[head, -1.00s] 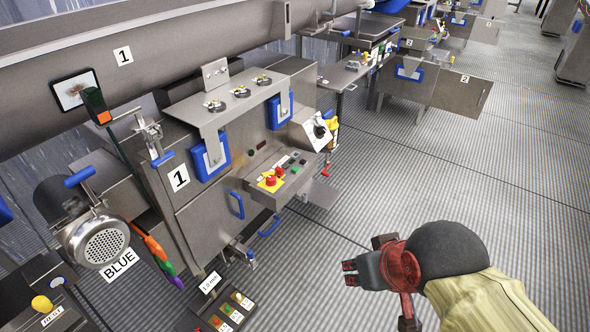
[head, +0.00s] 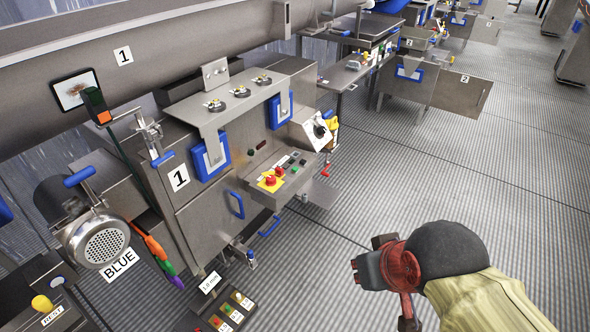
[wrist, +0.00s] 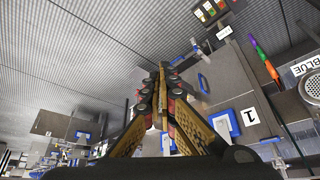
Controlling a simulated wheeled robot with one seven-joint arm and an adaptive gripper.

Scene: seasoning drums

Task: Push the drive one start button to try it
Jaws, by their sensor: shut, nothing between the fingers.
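The machine marked 1 has a sloping control panel (head: 262,190) on its front, in the head view. The panel carries two red mushroom buttons (head: 270,181) on yellow, a small green button (head: 294,169) and several dark switches. The labels are too small to read, so I cannot tell which is the drive one start button. My gripper (head: 360,270) is over the floor, right of the panel and well apart from it. In the wrist view its fingers (wrist: 163,68) are together and hold nothing.
A low box with coloured buttons (head: 226,313) stands at the front, below the panel. A yellow-handled switch box (head: 316,130) is beyond the panel. The floor (head: 440,170) at right is clear.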

